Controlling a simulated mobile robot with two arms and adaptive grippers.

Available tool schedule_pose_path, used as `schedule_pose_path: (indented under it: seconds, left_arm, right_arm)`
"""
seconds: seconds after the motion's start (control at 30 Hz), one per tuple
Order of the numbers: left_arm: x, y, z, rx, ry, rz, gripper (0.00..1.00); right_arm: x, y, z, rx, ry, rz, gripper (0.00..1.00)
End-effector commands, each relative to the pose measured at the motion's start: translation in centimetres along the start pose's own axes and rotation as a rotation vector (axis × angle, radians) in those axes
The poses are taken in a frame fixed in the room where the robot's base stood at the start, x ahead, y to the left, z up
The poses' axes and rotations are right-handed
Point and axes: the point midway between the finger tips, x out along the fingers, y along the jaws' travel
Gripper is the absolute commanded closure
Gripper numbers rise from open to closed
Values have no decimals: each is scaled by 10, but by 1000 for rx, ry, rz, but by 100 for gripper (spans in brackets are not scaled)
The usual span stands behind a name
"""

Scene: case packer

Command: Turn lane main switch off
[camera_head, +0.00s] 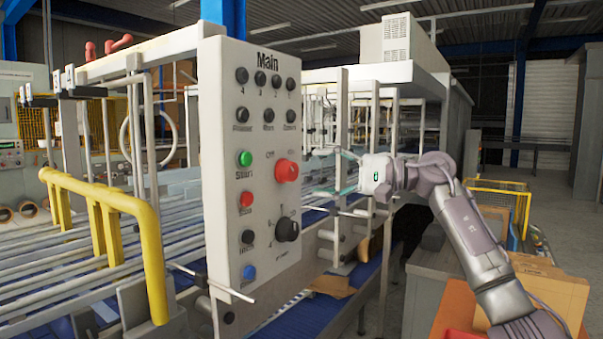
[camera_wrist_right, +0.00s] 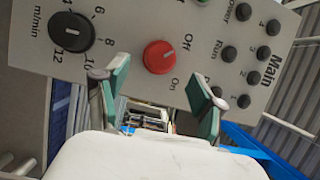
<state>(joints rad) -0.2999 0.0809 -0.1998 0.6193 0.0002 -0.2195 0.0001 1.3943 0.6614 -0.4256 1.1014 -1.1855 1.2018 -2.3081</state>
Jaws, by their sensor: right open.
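The lane main switch is a red round knob (camera_head: 286,171) on the grey control panel (camera_head: 225,110) headed "Main". It also shows in the right wrist view (camera_wrist_right: 160,57), between labels "Off" and "On". I cannot clearly tell which way its pointer is set. My right gripper (camera_head: 328,173) stands to the right of the knob, fingers pointing at the panel, apart from it. In the right wrist view its two green-padded fingers (camera_wrist_right: 160,90) are spread wide, with the knob ahead of the gap between them. My left gripper is not in view.
The panel also carries a green button (camera_head: 244,158), a smaller red button (camera_head: 246,199), a blue button (camera_head: 249,272), a black speed dial (camera_head: 287,229) and several black knobs above. Yellow rails (camera_head: 110,200) stand at left. A conveyor runs below.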

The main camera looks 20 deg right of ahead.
Motion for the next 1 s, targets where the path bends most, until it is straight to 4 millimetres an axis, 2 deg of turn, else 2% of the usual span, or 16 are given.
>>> schedule_pose_path:
  seconds: [0.1, 0.33, 0.53, 0.93, 1.0]
  left_arm:
    - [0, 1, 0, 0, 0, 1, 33]
    - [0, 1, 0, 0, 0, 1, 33]
    - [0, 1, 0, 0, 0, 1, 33]
    - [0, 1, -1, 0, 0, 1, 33]
    - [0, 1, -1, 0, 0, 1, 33]
  right_arm:
    - [-27, 0, -1, 0, 3, 0, 31]
    - [-59, 0, 0, 0, 0, 0, 31]
    - [-65, 0, 0, 0, -1, 0, 31]
    - [-65, 0, 0, 2, -1, -1, 31]
    - [-61, 6, -3, 36, -3, -9, 31]
